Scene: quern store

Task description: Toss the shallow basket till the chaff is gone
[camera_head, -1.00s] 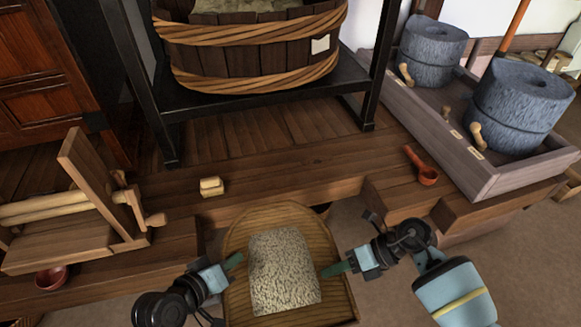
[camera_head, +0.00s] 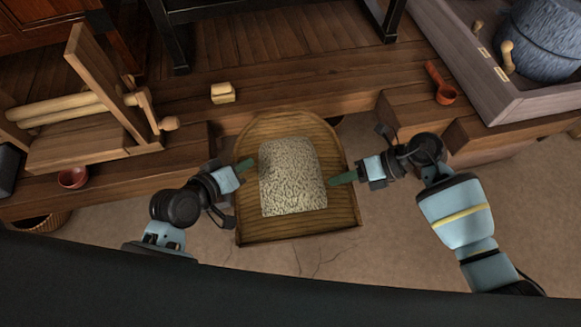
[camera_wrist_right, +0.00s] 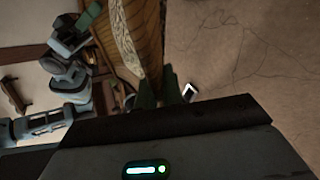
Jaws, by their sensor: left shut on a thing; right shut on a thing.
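The shallow basket (camera_head: 285,232) is a brown, woven scoop-like tray, seen from above in the head view. A pale, speckled layer of grain (camera_head: 293,175) lies in its middle; I cannot tell chaff from grain in it. My left gripper (camera_head: 245,165) is shut on the basket's left rim. My right gripper (camera_head: 336,180) is shut on its right rim. In the right wrist view the basket (camera_wrist_right: 152,40) and part of the grain (camera_wrist_right: 128,38) show, with the green fingers of my right gripper (camera_wrist_right: 158,92) at the rim.
A wooden step (camera_head: 310,92) runs behind the basket. On it are a small pale block (camera_head: 222,93), a red ladle (camera_head: 444,93) and a wooden roller device (camera_head: 95,120). A red bowl (camera_head: 73,177) sits at left. Bare floor (camera_head: 330,255) lies below.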

